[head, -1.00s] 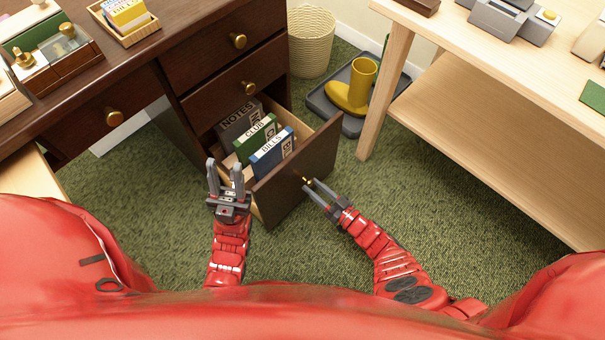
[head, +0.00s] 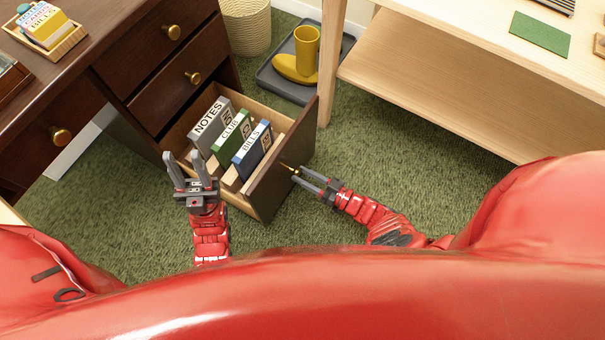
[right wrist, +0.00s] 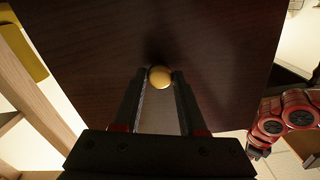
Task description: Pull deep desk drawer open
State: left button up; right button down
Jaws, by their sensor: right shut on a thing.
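The deep bottom drawer (head: 285,165) of the dark wood desk (head: 120,70) is pulled well out. Grey, green and blue files labelled NOTES, CLUB and BILLS (head: 252,150) stand inside it. My right gripper (head: 300,172) is shut on the drawer's small brass knob (right wrist: 160,77), which sits between its fingertips in the right wrist view. The dark drawer front (right wrist: 210,50) fills most of that view. My left gripper (head: 190,168) is open and empty, fingers pointing up, beside the drawer's left side.
A light wood table (head: 440,85) with a lower shelf stands to the right. A woven basket (head: 245,25) and yellow boots (head: 299,60) on a grey tray (head: 275,85) are behind the drawer. Green carpet (head: 120,205) is clear in front and left.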

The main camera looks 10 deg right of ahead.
jog(key=shift+c, duration=2.3)
grip_release()
jog(key=b+v, duration=0.2)
jog(key=v, duration=1.5)
jog(key=shift+s+d, duration=0.15)
